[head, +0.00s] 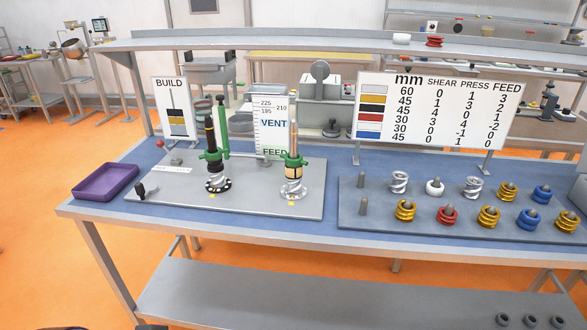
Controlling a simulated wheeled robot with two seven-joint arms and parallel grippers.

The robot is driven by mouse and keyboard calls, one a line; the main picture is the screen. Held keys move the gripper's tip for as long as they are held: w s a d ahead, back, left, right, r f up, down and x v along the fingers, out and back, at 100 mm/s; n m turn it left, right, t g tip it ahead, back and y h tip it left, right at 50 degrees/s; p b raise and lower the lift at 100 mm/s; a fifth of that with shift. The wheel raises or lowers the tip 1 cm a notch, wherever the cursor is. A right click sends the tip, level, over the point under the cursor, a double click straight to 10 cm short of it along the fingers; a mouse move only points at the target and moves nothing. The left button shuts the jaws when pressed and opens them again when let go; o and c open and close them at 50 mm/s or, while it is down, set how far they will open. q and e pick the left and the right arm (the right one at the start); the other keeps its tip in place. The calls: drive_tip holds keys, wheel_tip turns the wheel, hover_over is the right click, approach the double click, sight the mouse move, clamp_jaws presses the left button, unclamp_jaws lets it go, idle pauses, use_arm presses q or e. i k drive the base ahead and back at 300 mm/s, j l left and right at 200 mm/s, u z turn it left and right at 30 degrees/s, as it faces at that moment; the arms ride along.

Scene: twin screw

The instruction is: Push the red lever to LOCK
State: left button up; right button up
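A small red knob (160,144), which looks like the lever's end, stands at the back left of the grey machine plate (270,205), near the foot of the BUILD sign. A white label strip (172,170) lies in front of it; its print is too small to read, so I cannot tell the lever's setting. A black handle (147,190) sits at the plate's front left. Two upright screw posts rise from the plate, a left post (211,145) and a right post (294,140), each with a green collar and a coil at its foot. Neither of my grippers is in view.
A purple tray (77,190) lies left of the plate on the blue bench top. A grey rack (390,222) of coloured coils is at the right. The BUILD sign (171,85), gauge board (273,112) and number board (435,130) stand behind, under a shelf (300,42).

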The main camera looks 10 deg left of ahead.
sight(160, 143)
drive_tip(key=i+j, duration=0.15)
drive_tip(key=j, duration=0.2)
drive_tip(key=i+j+z, duration=0.15)
drive_tip(key=j, duration=0.2)
drive_tip(key=i+j, duration=0.15)
drive_tip(key=j, duration=0.25)
drive_tip(key=i+j+z, duration=0.1)
drive_tip(key=j, duration=0.3)
drive_tip(key=i+j, duration=0.2)
drive_tip(key=j, duration=0.15)
drive_tip(key=i+j+z, duration=0.15)
drive_tip(key=j, duration=0.65)
drive_tip(key=i+z, duration=0.05)
